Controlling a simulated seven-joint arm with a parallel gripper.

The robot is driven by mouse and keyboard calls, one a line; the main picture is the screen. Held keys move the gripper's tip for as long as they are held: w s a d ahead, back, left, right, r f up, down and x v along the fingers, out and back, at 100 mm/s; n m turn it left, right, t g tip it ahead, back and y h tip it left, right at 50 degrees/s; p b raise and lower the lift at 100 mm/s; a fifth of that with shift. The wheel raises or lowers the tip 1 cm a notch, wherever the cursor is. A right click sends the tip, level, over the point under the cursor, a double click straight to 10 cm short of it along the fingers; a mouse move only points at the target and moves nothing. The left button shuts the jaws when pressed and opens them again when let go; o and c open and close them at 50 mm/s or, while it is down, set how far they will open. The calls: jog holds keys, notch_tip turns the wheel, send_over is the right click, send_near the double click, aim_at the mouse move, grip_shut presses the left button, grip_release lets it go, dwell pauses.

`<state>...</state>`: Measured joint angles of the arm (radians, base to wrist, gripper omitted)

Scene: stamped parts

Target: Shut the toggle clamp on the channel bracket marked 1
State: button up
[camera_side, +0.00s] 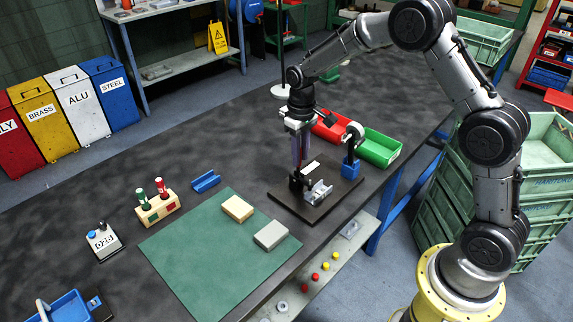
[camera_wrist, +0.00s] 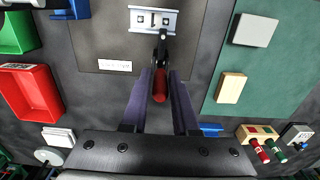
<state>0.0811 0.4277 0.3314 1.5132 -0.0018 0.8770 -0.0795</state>
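The channel bracket (camera_side: 319,193) is a silver U-shaped part on a dark base plate (camera_side: 289,201). It also shows at the top of the wrist view (camera_wrist: 153,20), with openings in its floor; I cannot clearly read a mark on it. The toggle clamp (camera_wrist: 162,45) is black with a red handle (camera_wrist: 160,86) and stands beside the bracket. Its handle points away from the bracket in the wrist view. My gripper (camera_wrist: 161,78) is open, with its two purple fingers on either side of the red handle and small gaps visible. In the side view my gripper (camera_side: 299,166) points down over the clamp.
A blue block with a black upright part (camera_side: 350,168) stands at the plate's back corner. Red (camera_side: 329,127) and green (camera_side: 381,147) bins are behind. A green mat (camera_side: 205,265) holds a tan block (camera_side: 238,209) and a grey block (camera_side: 271,235).

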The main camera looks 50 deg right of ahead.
jog(key=shift+o, duration=1)
jog(key=shift+r, duration=0.1)
jog(key=shift+w+r, duration=0.1)
jog(key=shift+r, duration=3.9)
jog(key=shift+a+r, duration=0.1)
jog(key=s+a+r+t, duration=0.3)
jog(key=s+r+t, duration=0.1)
jog(key=s+r, duration=1.05)
jog(key=s+f, duration=0.2)
jog(key=s, duration=0.5)
jog(key=s+f+t, duration=0.1)
jog(key=s+f, duration=0.2)
jog(key=s, duration=0.5)
jog(key=shift+s+a+f+t, duration=0.2)
jog(key=shift+s+a+t, duration=0.05)
jog(key=shift+a+t, duration=0.05)
